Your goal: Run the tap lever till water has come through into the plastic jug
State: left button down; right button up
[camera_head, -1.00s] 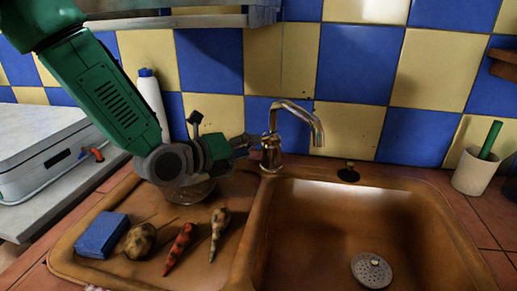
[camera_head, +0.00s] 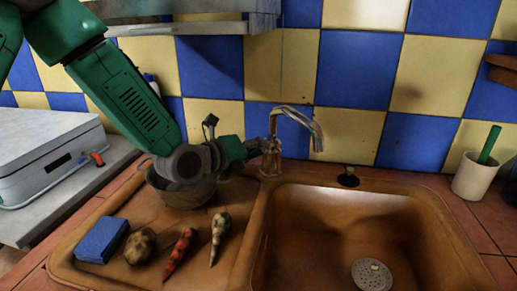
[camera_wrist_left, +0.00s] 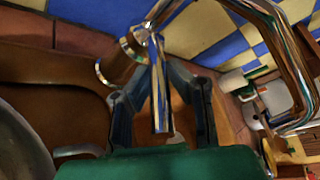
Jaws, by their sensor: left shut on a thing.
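The metal tap (camera_head: 290,112) stands at the back edge of the sink, its curved spout over the basin. My left gripper (camera_head: 254,149) is at the tap's base, on its left side. In the left wrist view the fingers (camera_wrist_left: 158,75) close on both sides of the shiny tap lever (camera_wrist_left: 160,100), which points back between them towards my palm. The tap's spout (camera_wrist_left: 285,50) also shows there, at the upper right. No water stream can be made out. I cannot see a plastic jug in these views. My right gripper is not in view.
A metal bowl (camera_head: 183,194) stands under my left wrist on the drainboard. A blue sponge (camera_head: 102,239), a potato-like lump (camera_head: 140,245), a red carrot (camera_head: 179,254) and a pale root (camera_head: 218,236) lie in front. A white cup (camera_head: 475,177) stands right of the sink basin (camera_head: 325,240), which holds a drain strainer (camera_head: 371,274).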

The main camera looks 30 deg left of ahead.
pick_arm(q)
jog(key=p, duration=0.1)
jog(key=r+g+p, duration=0.1)
jog(key=p, duration=0.1)
jog(key=shift+w+r, duration=0.15)
jog(key=shift+r, duration=0.15)
jog(key=shift+w+g+p, duration=0.1)
jog(key=shift+g+p, duration=0.4)
jog(key=shift+p, duration=0.3)
jog(key=c, duration=1.5)
grip_release()
jog(key=shift+c, duration=0.2)
